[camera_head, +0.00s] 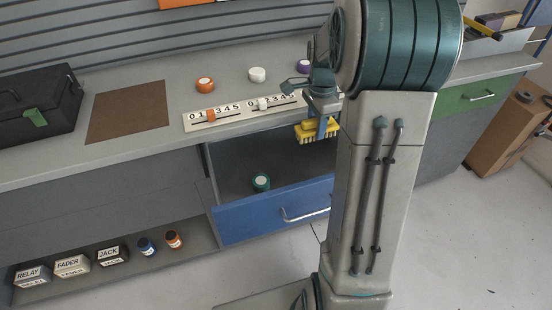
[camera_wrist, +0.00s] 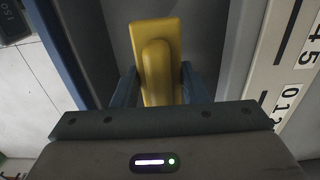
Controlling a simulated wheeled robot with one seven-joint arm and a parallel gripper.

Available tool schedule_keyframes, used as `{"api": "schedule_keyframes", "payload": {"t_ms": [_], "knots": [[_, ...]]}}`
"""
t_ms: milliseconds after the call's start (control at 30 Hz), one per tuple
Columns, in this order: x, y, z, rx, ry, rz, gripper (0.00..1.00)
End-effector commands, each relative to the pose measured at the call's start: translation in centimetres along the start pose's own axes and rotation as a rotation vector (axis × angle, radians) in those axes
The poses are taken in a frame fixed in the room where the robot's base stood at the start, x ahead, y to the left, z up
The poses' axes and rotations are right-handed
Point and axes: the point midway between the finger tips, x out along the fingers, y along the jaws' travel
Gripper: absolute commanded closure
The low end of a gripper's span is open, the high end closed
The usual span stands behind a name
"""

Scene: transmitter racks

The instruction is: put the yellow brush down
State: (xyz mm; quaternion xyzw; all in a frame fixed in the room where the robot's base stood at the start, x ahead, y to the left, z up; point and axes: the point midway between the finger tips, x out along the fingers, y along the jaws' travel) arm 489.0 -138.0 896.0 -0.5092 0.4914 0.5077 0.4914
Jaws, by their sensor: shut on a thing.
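The yellow brush (camera_head: 317,130) hangs in my gripper (camera_head: 322,112), its bristles pointing down, in the head view. It is above the right part of the open drawer with the blue front (camera_head: 262,219). In the wrist view the brush (camera_wrist: 157,60) lies between the two fingers of my gripper (camera_wrist: 158,85), which are shut on its handle. Grey drawer floor shows beyond it. Part of the drawer is hidden behind my arm in the head view.
A teal round item (camera_head: 261,182) stands in the drawer. On the counter are a scale panel (camera_head: 200,123), an orange knob (camera_head: 205,85), a white knob (camera_head: 257,75), a brown mat (camera_head: 128,112) and a black toolbox (camera_head: 35,110). A lower shelf holds labelled boxes (camera_head: 72,266).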

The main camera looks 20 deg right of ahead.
Motion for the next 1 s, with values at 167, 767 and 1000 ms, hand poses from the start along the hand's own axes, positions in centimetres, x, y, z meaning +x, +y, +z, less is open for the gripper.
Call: {"api": "schedule_keyframes", "payload": {"t_ms": [167, 767, 1000], "knots": [[3.4, 0.1, 0.0, 0.001, -0.002, 0.006, 0.82], [11.7, 0.2, 0.1, 0.000, -0.003, 0.007, 0.82], [13.7, 0.1, 0.0, 0.000, -0.001, 0.005, 0.82]]}}
